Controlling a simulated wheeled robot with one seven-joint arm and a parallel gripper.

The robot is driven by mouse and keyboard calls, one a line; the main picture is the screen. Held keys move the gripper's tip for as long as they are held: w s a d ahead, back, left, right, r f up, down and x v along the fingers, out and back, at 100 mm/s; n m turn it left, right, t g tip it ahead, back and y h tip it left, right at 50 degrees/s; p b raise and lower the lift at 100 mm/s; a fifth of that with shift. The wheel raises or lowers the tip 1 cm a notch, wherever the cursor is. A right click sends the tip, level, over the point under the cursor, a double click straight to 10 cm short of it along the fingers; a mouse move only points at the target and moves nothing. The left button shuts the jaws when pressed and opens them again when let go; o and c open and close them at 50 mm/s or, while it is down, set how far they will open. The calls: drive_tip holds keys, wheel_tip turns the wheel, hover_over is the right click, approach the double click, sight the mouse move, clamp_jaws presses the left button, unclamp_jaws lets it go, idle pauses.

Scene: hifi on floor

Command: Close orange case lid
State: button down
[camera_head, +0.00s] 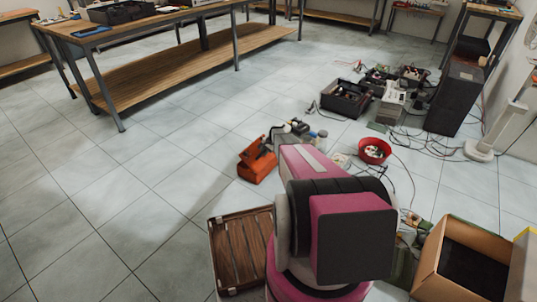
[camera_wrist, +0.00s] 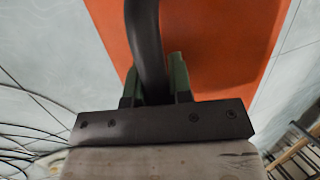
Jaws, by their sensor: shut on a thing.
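The orange case (camera_head: 257,169) stands on the tiled floor near the middle of the head view, just beyond my arm. An orange part (camera_head: 252,150) rises at its left side, and looks like the lid, partly raised; its exact angle is unclear. In the wrist view the orange surface (camera_wrist: 220,50) fills the middle. A black bar (camera_wrist: 147,35), which looks like a handle, runs between the green fingers of my gripper (camera_wrist: 156,84). My gripper is shut on this bar. In the head view my arm stands in front, and the gripper's fingers cannot be clearly made out.
A wooden slatted crate (camera_head: 240,250) lies left of my arm. A red bowl (camera_head: 375,150), black bins (camera_head: 345,97) and loose cables lie to the right. A cardboard box (camera_head: 428,262) is at the lower right. A workbench (camera_head: 190,55) stands behind. Floor at left is clear.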

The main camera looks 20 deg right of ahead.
sight(259, 152)
drive_tip(key=shift+w+a+f+g+h, duration=0.3)
drive_tip(key=shift+w+a+g+h, duration=0.1)
drive_tip(key=shift+w+g, duration=0.15)
drive_tip(key=shift+w+a+f+g+h, duration=0.25)
drive_tip(key=shift+w+a+g+h, duration=0.1)
drive_tip(key=shift+w+g+h, duration=0.15)
drive_tip(key=shift+w+a+f+g+h, duration=0.4)
drive_tip(key=shift+w+f+g+h, duration=0.2)
drive_tip(key=shift+g, duration=0.15)
drive_tip(key=shift+w+a+f, duration=0.2)
drive_tip(key=shift+a+f, duration=0.1)
drive_tip(key=shift+f, duration=0.2)
drive_tip(key=c, duration=1.3)
unclamp_jaws()
